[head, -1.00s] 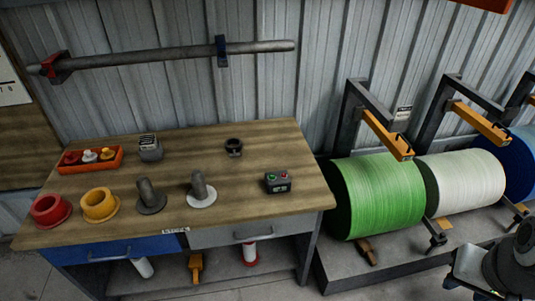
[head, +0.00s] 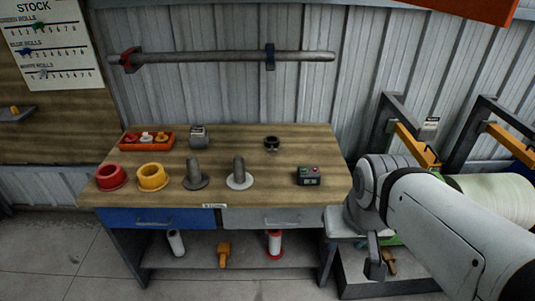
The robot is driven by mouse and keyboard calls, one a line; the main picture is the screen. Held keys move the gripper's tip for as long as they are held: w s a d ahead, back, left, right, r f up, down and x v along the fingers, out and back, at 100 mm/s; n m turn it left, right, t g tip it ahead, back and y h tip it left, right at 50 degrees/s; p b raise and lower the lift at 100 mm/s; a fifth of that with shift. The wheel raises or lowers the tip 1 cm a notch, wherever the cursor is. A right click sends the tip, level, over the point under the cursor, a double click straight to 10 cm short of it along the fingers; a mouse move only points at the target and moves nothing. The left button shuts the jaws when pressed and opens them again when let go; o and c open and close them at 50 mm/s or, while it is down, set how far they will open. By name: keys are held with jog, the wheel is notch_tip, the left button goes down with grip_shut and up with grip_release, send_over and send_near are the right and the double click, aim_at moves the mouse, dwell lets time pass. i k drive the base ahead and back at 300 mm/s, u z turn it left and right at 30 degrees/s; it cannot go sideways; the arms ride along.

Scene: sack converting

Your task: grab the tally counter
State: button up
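I cannot tell for certain which thing is the tally counter. One candidate is a small grey device with a pale marked face (head: 198,137), standing at the back of the wooden workbench (head: 235,160). Another is a dark box with a red and a green button (head: 309,176), near the bench's right front. A small black ring-like item (head: 271,143) lies between them, further back. My arm fills the right foreground, right of the bench and apart from these things. I cannot make out my gripper's fingers in this view.
A red tray (head: 147,147) of small parts, a red ring (head: 111,177), a yellow ring (head: 153,177) and two grey upright pegs (head: 239,173) stand on the bench. A bar (head: 225,57) runs along the wall above. Large rolls (head: 493,194) lie on the right, partly hidden.

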aim_at(312, 177)
jog(key=z, duration=0.05)
jog(key=i, duration=1)
jog(key=u, duration=0.05)
